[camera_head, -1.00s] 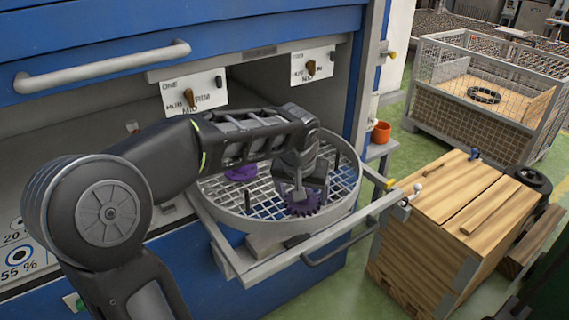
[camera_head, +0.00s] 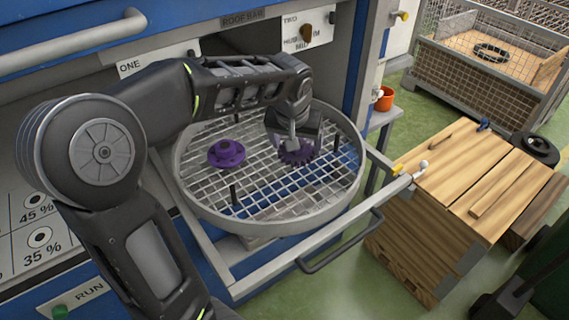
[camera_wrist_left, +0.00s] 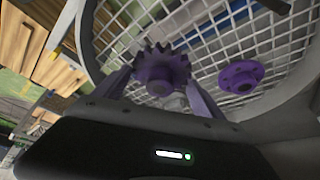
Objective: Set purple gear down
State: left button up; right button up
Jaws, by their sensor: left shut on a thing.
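The purple gear (camera_head: 298,153) is a dark toothed disc over the right part of the round mesh tray (camera_head: 274,228). My left gripper (camera_head: 294,142) reaches down from above and is shut on it. In the left wrist view the gear (camera_wrist_left: 160,72) sits between the two fingers (camera_wrist_left: 165,90), in front of the mesh. Whether it touches the mesh is hard to tell. A purple flanged hub (camera_head: 227,154) lies on the mesh to the left, apart from the gear; it also shows in the left wrist view (camera_wrist_left: 241,76). My right gripper is not in view.
Dark upright pins (camera_head: 234,194) stand in the mesh tray. The tray rests on a pulled-out frame with a dark handle (camera_head: 340,243) before the blue cabinet (camera_head: 60,15). A wooden crate (camera_head: 470,190) stands to the right, with a wire-mesh bin (camera_head: 480,75) behind it.

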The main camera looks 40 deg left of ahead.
aim_at(294, 159)
pick_arm(q)
notch_tip(294, 159, down, 5)
jog(key=shift+f, duration=0.1)
dwell(0.3)
jog(key=shift+f, duration=1.8)
jog(key=shift+f, duration=0.1)
jog(key=o, duration=2)
jog(key=shift+o, duration=0.2)
jog(key=shift+s+d+r, duration=0.1)
jog(key=shift+s+r, duration=0.05)
jog(key=shift+r, duration=0.3)
jog(key=v, duration=1.1)
jog(key=shift+s, duration=0.15)
